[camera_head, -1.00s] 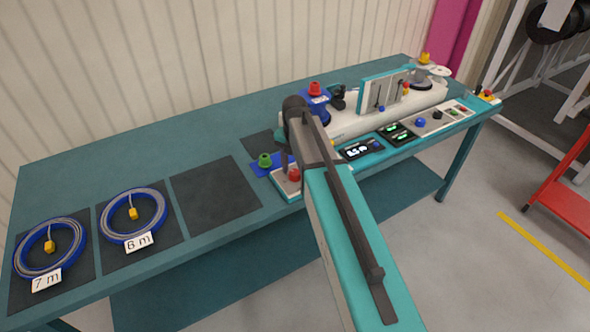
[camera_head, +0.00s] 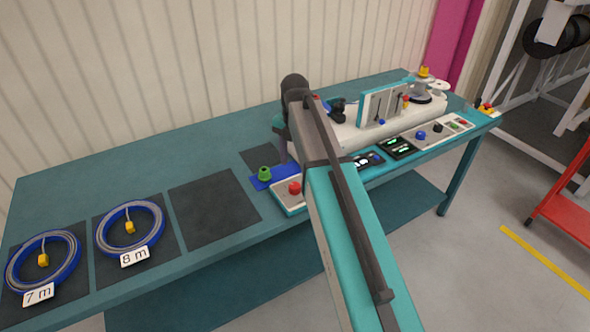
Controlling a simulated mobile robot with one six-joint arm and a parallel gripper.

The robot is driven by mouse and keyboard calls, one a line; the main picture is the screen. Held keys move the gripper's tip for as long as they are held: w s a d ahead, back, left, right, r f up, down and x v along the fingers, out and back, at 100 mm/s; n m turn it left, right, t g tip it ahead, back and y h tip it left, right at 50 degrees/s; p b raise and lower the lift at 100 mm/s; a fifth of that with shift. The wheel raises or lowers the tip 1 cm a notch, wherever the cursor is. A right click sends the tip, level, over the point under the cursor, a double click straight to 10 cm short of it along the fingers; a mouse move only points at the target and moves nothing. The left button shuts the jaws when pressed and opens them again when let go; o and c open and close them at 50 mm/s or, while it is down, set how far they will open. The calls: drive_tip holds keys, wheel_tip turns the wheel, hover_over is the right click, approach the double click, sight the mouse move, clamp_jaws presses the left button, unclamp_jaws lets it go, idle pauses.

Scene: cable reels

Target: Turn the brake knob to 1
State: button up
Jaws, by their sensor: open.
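A control strip (camera_head: 408,143) runs along the front right of the bench. It carries a blue knob (camera_head: 421,135), a black knob (camera_head: 438,127) and a red button at its right end. I cannot tell which is the brake knob, nor read any scale marks. My arm reaches over the bench left of these knobs.
A white machine with a teal-framed guard (camera_head: 384,103) stands behind the strip. Lit displays (camera_head: 397,147) lie left of the knobs. A red button (camera_head: 295,188) and green piece (camera_head: 265,173) are near my arm. Blue coils (camera_head: 43,262) lie at left; the mat (camera_head: 213,208) is empty.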

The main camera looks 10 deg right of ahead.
drive_tip(key=shift+r+b, duration=0.3)
drive_tip(key=shift+r, duration=1.75)
